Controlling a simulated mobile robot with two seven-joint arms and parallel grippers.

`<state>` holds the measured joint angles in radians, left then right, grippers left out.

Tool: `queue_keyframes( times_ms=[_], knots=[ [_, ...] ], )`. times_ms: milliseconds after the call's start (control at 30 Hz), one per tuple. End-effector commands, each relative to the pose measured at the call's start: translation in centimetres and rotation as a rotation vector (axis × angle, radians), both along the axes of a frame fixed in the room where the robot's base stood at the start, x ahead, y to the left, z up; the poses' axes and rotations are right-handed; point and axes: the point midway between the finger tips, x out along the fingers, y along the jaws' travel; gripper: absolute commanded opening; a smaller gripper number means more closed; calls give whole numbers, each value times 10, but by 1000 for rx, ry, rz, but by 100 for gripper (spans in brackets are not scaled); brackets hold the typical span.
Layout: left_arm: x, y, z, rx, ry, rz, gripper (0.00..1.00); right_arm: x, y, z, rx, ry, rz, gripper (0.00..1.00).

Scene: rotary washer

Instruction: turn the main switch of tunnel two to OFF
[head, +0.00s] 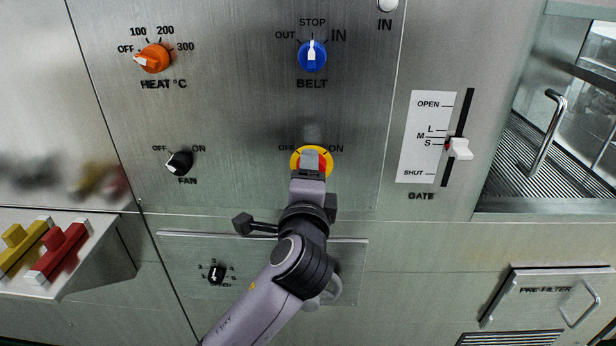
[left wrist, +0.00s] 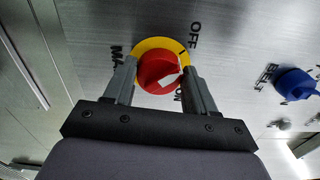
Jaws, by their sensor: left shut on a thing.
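The main switch is a red knob (left wrist: 157,70) on a round yellow plate (head: 298,160), set in the steel panel between the words OFF at left and ON at right. In the left wrist view its white mark lies on the side toward ON. My left gripper (head: 311,161) reaches up from below and hides most of the knob in the head view. In the left wrist view its two fingers (left wrist: 160,72) stand on either side of the red knob, shut on it. My right gripper is in neither view.
A blue BELT knob (head: 312,56) sits above, pointing to STOP. An orange HEAT knob (head: 153,58) and black FAN knob (head: 180,162) are at left. A white GATE lever (head: 460,149) sticks out at right. Yellow and red handles (head: 60,250) stand at far left.

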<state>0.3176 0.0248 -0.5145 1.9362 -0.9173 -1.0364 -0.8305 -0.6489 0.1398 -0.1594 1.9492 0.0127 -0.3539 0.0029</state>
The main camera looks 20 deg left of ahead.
Motion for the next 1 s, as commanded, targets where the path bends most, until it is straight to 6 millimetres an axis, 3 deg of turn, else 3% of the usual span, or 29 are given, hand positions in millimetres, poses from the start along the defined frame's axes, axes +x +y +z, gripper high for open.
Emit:
queue_keyframes(
  times_ms=[767,800,833,867,1000],
  knots=[
    [0,0,-1,-102,-27,1,25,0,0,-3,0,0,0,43],
    [0,0,-1,-102,-27,1,62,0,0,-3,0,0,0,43],
    [0,0,-1,-101,-27,1,72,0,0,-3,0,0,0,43],
    [0,0,-1,-101,-27,0,79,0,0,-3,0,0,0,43],
    [0,0,-1,-100,-28,0,79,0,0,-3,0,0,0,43]
  ],
)
